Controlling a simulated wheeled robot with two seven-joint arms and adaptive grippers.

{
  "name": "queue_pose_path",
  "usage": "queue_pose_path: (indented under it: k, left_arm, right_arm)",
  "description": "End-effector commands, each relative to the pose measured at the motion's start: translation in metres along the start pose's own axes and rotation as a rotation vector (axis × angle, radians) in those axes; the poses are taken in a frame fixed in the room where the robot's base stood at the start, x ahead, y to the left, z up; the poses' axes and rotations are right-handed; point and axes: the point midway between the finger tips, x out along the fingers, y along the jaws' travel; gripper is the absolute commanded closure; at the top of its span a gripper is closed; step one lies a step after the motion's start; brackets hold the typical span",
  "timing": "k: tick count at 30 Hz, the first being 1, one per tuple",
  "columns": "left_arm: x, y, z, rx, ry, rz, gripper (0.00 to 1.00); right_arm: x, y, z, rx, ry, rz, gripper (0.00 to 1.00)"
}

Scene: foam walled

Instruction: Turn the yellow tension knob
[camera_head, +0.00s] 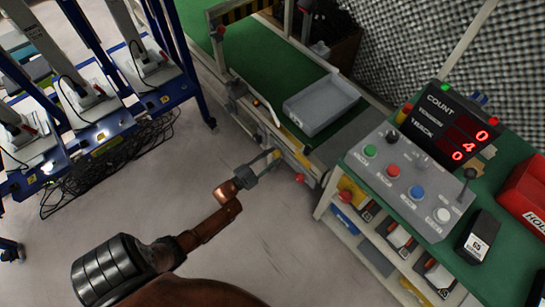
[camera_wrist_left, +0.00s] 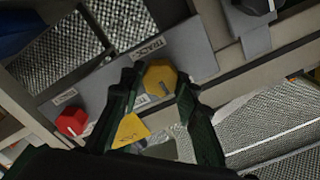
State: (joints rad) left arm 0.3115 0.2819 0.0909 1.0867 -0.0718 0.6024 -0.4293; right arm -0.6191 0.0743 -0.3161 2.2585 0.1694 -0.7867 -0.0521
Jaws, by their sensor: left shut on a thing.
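The yellow tension knob (camera_wrist_left: 160,76) sits on a grey panel in the left wrist view, between the two fingers of my left gripper (camera_wrist_left: 157,92). The fingers are closed on its sides. In the head view the yellow knob (camera_head: 277,154) is small, at the conveyor's side, with my left gripper (camera_head: 266,166) reaching it from the lower left. The fingers hide part of the knob and of the label beside it. The display (camera_head: 450,125) reads count 0, tension 4, track 0. My right gripper is not in view.
A red knob (camera_wrist_left: 72,121) sits on the same panel; it shows in the head view (camera_head: 300,178) too. A button console (camera_head: 410,185) and red bin (camera_head: 525,193) stand at right. A grey tray (camera_head: 320,103) lies on the conveyor. Bare floor lies around my arm.

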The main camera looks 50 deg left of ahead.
Motion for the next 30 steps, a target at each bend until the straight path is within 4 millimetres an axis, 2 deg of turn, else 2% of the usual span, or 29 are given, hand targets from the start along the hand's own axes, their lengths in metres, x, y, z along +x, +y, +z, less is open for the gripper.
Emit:
queue_pose_path:
  k: [10,25,26,30]
  left_arm:
    - [-0.0009,0.0038,-0.0004,0.124,0.004,0.007,0.95]
    - [-0.0010,0.0039,-0.0005,0.142,0.005,0.008,0.95]
    - [-0.0010,0.0040,-0.0005,0.142,0.005,0.008,0.70]
    - [-0.0009,0.0034,-0.0003,0.141,0.004,0.007,0.60]
  right_arm:
    - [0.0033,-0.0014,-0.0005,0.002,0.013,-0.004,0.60]
    - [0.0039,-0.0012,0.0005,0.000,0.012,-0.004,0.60]
    - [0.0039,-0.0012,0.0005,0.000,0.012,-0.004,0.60]
    - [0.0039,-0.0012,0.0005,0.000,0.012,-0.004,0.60]
